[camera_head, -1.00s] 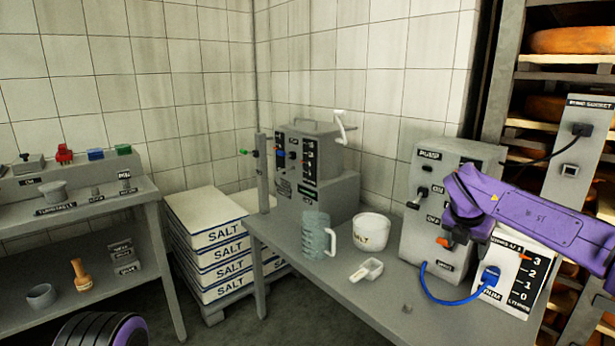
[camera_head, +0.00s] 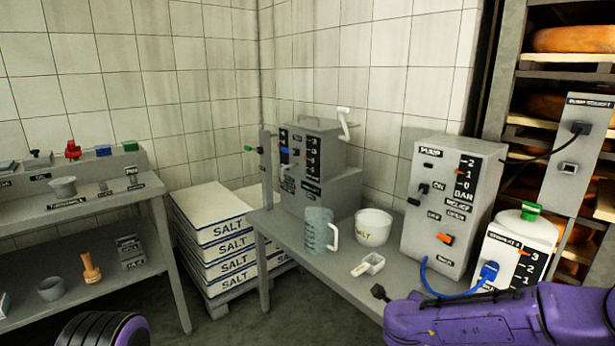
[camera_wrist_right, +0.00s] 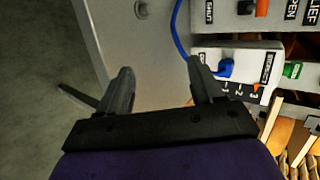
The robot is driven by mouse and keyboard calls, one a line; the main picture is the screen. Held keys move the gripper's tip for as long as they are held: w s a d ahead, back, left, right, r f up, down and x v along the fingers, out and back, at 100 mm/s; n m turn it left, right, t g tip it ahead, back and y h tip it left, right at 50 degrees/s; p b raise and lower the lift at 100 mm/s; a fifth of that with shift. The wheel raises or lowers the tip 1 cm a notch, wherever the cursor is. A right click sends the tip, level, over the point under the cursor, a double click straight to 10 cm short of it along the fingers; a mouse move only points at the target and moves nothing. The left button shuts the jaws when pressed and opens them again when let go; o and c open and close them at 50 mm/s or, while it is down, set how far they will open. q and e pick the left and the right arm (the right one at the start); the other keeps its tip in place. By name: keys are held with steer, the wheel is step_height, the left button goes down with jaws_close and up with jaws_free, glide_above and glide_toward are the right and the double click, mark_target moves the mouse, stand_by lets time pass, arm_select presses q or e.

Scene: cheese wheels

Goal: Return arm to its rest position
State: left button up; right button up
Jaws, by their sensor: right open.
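My right arm (camera_head: 480,318) is purple and lies low across the bottom right of the head view, in front of the table's right part. A dark tip at its left end shows there; the rest of the right gripper is hidden or out of frame. In the right wrist view, my right gripper (camera_wrist_right: 160,78) has its two dark fingers spread apart with nothing between them. It is above the table's edge and the floor. Part of my left arm (camera_head: 103,330), a dark and purple rounded link, shows at the bottom left. My left gripper is out of view.
The grey table (camera_head: 335,277) bears a pump box (camera_head: 452,205), a white canister (camera_head: 505,258) with a blue plug, a jug (camera_head: 318,230), a salt pot (camera_head: 373,227) and a scoop (camera_head: 367,265). Salt sacks (camera_head: 222,250) are stacked left of it. Cheese shelves (camera_head: 560,63) stand at right.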

steer(key=s+a+f+n+g+y+p, duration=0.1)
steer(key=s+a+f+n+y, duration=0.25)
steer(key=s+f+n, duration=1.05)
steer(key=s+d+f+n+g, duration=0.1)
steer(key=s+d+f, duration=0.1)
steer(key=s, duration=0.7)
steer(key=s+d+f+n+g+p, duration=0.1)
steer(key=s+d+f+n+g, duration=0.1)
steer(key=s, duration=0.7)
steer(key=s+d+f+n+g+p, duration=0.1)
steer(key=s+d+f+n, duration=0.1)
steer(key=s, duration=0.7)
steer(key=shift+d+g, duration=0.25)
steer(key=shift+g, duration=0.15)
